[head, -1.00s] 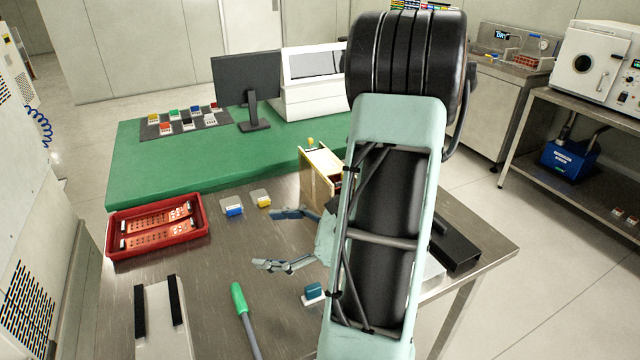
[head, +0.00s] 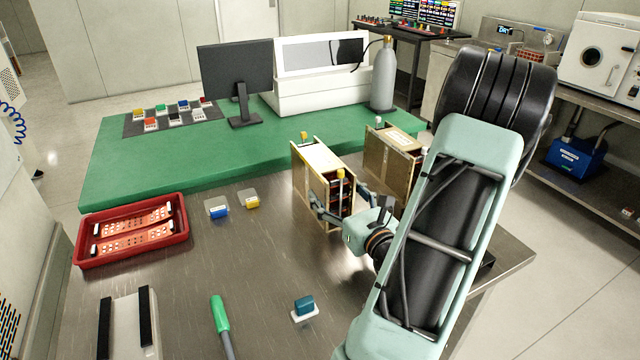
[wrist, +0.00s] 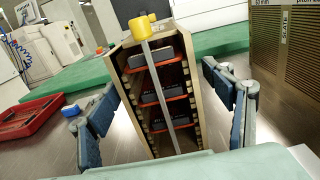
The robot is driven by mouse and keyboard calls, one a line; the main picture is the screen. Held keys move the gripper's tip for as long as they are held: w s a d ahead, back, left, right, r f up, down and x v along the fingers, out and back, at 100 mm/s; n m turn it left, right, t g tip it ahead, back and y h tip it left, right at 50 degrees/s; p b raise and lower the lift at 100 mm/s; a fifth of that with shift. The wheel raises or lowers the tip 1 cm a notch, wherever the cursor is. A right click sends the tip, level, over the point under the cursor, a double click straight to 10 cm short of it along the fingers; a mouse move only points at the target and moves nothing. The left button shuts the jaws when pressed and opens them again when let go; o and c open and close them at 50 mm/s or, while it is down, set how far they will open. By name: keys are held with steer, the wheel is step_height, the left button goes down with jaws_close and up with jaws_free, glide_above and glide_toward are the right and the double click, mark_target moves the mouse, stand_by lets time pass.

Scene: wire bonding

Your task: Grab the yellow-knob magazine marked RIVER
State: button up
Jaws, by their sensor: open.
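The yellow-knob magazine (head: 320,167) stands upright on the steel table, a cream box with its open end towards my gripper. In the wrist view the same magazine (wrist: 119,85) shows its yellow knob (wrist: 142,28) on a vertical bar, with several orange shelves holding dark parts. I cannot read a RIVER mark on it. My gripper (head: 341,202) is open at the magazine's near end. In the wrist view its fingers (wrist: 162,118) lie to the left and right of the magazine; I cannot tell whether either touches it.
A second magazine (head: 390,158) with a pale knob stands close behind and right of the first. A red tray (head: 84,251), a green-handled tool (head: 219,314) and a teal block (head: 304,305) are on the table.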

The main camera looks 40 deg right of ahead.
mark_target(324, 176)
steer(key=shift+x, duration=3.1)
steer(key=shift+r, duration=0.2)
steer(key=shift+c, duration=0.7)
steer(key=c, duration=1.5)
steer(key=shift+r, duration=0.1)
steer(key=shift+c, duration=0.7)
